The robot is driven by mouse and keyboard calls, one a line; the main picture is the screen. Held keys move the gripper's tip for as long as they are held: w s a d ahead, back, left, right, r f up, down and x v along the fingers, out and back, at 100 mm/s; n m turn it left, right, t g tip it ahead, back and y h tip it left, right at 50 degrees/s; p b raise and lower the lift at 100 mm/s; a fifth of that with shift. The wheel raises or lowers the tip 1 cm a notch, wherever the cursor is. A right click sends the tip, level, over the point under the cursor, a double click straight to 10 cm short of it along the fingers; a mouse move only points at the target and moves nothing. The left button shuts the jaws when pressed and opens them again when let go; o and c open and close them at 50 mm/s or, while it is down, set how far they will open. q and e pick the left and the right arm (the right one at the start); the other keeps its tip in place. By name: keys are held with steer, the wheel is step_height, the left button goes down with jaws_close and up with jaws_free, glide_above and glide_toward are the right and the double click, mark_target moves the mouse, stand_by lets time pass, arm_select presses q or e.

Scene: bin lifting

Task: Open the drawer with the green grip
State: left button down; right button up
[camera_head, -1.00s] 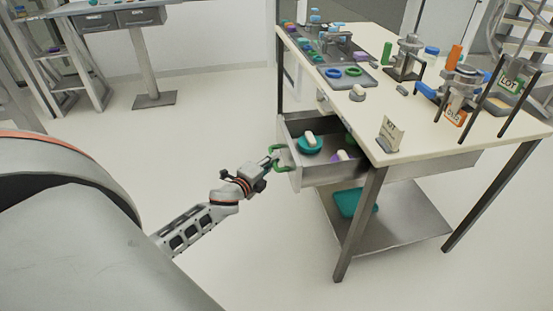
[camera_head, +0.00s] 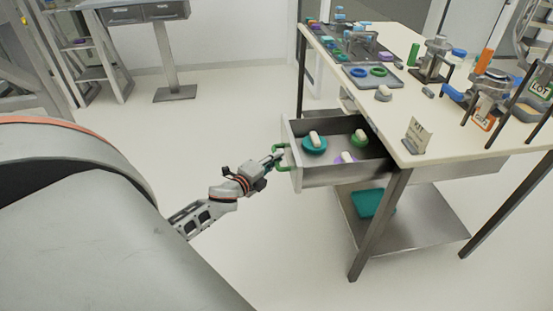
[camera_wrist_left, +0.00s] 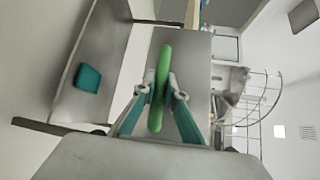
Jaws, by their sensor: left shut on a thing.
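The grey drawer (camera_head: 335,175) under the workbench is pulled well out, and its inside shows. Its green grip (camera_head: 281,157) is on the front face, at the left. My left gripper (camera_head: 275,160) is shut on the grip. In the left wrist view the green grip (camera_wrist_left: 160,88) stands between the two fingertips. Inside the drawer are a teal round piece (camera_head: 314,143), a green one (camera_head: 359,138) and a purple one (camera_head: 346,158), each with a pale piece on it. My right gripper is not in view.
The bench top (camera_head: 400,125) carries a dark tray (camera_head: 372,73), a KIT sign (camera_head: 416,137), stands and bottles. A lower shelf (camera_head: 420,232) holds a teal bin (camera_head: 370,203). The floor left of the drawer is clear.

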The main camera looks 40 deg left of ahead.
arm_select(q)
steer(key=c, duration=2)
jaws_free()
steer(key=shift+c, duration=0.2)
steer(key=shift+s, duration=0.1)
steer(key=s+d+r, duration=0.1)
steer(key=s, duration=1)
steer(key=shift+s+r, duration=0.35)
steer(key=shift+d, duration=0.1)
steer(key=s+d+f+n+g+h+p, duration=0.1)
steer(key=s+d+f+n, duration=0.3)
steer(key=d, duration=0.5)
steer(key=s+d+f+n+g+h+p, duration=0.1)
steer(key=s+d+f+n+g, duration=0.2)
steer(key=d, duration=0.6)
steer(key=s+d+f+n+g+h, duration=0.1)
steer(key=s+d+f+n+h, duration=0.1)
steer(key=s+d+f+n, duration=0.4)
steer(key=s+d+n, duration=0.1)
steer(key=s+d, duration=0.1)
steer(key=d, duration=0.1)
steer(key=shift+d+f+g+p, duration=0.3)
steer(key=shift+d+g+p, duration=0.05)
steer(key=shift+g+p, duration=0.05)
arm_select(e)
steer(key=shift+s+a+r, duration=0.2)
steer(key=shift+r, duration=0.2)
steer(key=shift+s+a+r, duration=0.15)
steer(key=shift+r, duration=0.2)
